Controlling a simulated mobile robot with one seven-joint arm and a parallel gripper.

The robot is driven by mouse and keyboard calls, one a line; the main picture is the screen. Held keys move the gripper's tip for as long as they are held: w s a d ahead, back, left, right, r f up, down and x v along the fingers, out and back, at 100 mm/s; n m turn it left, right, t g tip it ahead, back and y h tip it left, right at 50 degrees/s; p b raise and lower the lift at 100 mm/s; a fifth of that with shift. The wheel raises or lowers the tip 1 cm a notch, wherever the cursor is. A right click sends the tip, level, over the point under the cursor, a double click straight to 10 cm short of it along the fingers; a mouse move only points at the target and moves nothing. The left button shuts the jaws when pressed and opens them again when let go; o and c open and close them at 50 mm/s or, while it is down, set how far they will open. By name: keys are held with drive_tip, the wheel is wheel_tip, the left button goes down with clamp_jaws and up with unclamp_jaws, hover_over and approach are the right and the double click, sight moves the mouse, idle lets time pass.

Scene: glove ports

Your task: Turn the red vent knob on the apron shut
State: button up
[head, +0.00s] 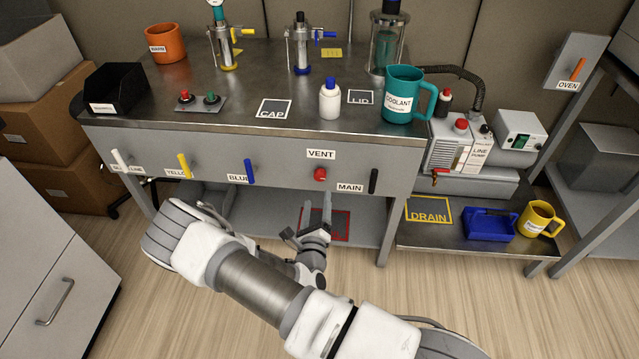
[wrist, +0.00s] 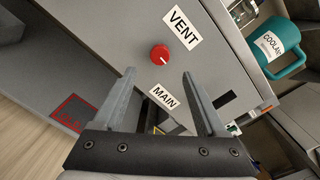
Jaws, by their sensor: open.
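The red vent knob (head: 320,174) is on the grey front apron (head: 215,155) of the bench, under the white VENT label (head: 320,154). In the wrist view the red knob (wrist: 160,54) is round and lies just past the gap between the fingertips, with a small pale mark on its face. My gripper (head: 310,215) is open and empty, below and in front of the knob. In the wrist view its fingers (wrist: 158,76) stand wide apart and do not touch the knob.
The black MAIN handle (head: 373,181) is close to the knob's right. Blue (head: 249,172), yellow (head: 184,165) and white (head: 120,160) handles line the apron to the left. A teal coolant mug (head: 402,95) stands near the bench edge. A lower shelf (head: 255,215) lies under the apron.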

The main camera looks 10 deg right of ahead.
sight(320, 178)
drive_tip(key=b+x, duration=0.2)
drive_tip(key=x, duration=0.7)
clamp_jaws()
